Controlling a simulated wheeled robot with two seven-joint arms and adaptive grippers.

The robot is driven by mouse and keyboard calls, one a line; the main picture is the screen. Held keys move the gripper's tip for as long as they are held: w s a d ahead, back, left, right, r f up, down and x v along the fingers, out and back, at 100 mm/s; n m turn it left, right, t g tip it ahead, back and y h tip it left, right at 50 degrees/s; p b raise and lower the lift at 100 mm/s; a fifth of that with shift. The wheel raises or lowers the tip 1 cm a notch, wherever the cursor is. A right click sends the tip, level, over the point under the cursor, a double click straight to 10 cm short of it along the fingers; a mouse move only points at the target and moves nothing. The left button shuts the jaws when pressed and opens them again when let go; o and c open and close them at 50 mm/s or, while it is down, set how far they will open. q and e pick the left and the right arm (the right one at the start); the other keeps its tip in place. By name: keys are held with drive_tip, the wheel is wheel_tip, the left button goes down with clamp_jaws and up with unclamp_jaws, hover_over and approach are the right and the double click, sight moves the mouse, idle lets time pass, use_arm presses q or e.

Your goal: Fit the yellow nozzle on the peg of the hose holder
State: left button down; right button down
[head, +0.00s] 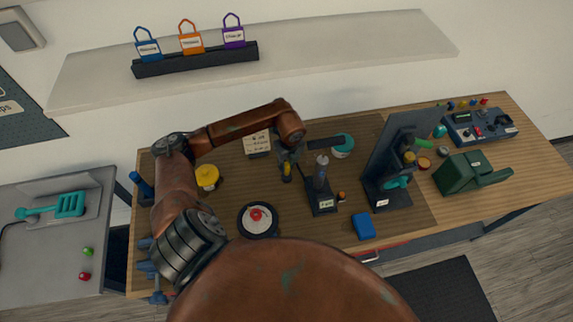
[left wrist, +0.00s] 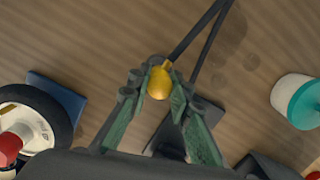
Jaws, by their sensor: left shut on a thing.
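My left gripper (head: 287,168) hangs over the middle of the brown mat, seen in the head view. In the left wrist view its green fingers (left wrist: 160,95) are shut on the yellow nozzle (left wrist: 159,83), whose rounded end shows between the tips. The nozzle also shows as a small yellow spot (head: 287,177) in the head view. A dark labelled stand with a grey upright part, which looks like the hose holder (head: 323,205), stands just right of the gripper, apart from the nozzle. In the wrist view its dark base (left wrist: 208,110) is partly hidden behind the fingers. My right gripper is not in view.
A wheel (head: 246,223) and a yellow-topped item (head: 207,178) lie to the left. A teal-lidded jar (head: 343,144) stands behind right. A blue block (head: 363,227) lies in front. A tall black panel stand (head: 388,165) and green vise-like block (head: 462,176) stand farther right.

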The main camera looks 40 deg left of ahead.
use_arm(q)
drive_tip(key=shift+f+b, duration=0.55)
drive_tip(key=shift+f, duration=0.25)
drive_tip(key=c, duration=1.7)
unclamp_jaws()
drive_tip(key=shift+r, duration=0.1)
drive_tip(key=r, duration=0.7)
drive_tip(key=shift+s+d+r, duration=0.2)
drive_tip(key=shift+d, duration=0.2)
